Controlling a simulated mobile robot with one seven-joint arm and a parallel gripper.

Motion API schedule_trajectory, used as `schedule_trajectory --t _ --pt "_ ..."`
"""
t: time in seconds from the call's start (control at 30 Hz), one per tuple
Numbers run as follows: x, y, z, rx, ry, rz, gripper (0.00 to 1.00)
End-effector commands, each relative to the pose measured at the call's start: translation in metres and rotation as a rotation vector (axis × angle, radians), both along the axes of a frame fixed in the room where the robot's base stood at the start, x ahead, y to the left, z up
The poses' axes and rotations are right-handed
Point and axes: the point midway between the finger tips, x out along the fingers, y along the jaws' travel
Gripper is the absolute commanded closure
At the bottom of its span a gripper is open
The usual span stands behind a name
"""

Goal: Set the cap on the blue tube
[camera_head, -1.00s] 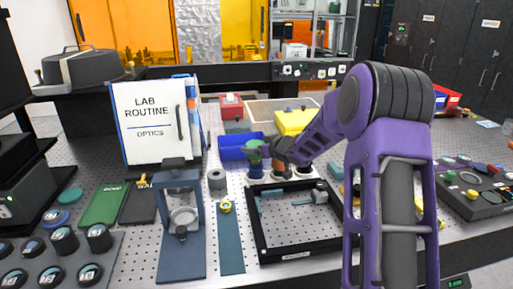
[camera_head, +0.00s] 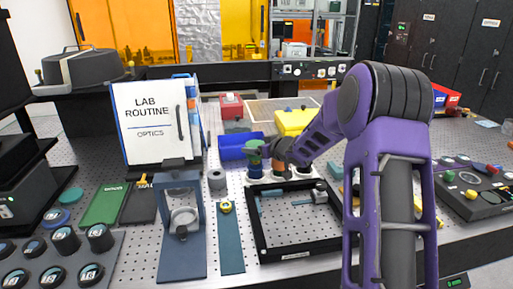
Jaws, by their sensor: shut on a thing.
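A row of small tubes stands in a pale holder (camera_head: 268,181) behind the black frame. The leftmost tube (camera_head: 255,168) looks dark blue-green. A green cap (camera_head: 254,147) is at its top, but at this size I cannot tell whether it is seated or just above. My gripper (camera_head: 262,149) reaches in from the right at the cap's height and is shut on the cap. Its fingertips are small and partly merge with the cap. A brown-orange tube (camera_head: 279,168) stands just right, partly under my gripper.
A blue bin (camera_head: 235,147) is behind and left of the tubes, and a yellow bin (camera_head: 293,122) behind right. The black frame (camera_head: 258,236) lies in front. A grey roll (camera_head: 217,179) and a blue stand (camera_head: 180,255) are to the left.

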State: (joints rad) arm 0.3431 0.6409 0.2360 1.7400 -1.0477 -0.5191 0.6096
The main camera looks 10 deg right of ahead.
Motion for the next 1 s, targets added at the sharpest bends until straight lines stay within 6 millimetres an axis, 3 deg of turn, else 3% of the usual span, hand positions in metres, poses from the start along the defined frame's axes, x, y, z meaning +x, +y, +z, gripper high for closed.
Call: schedule_trajectory --t 1.0 --pt "0.0 0.0 -0.012 0.001 0.0 0.0 0.72"
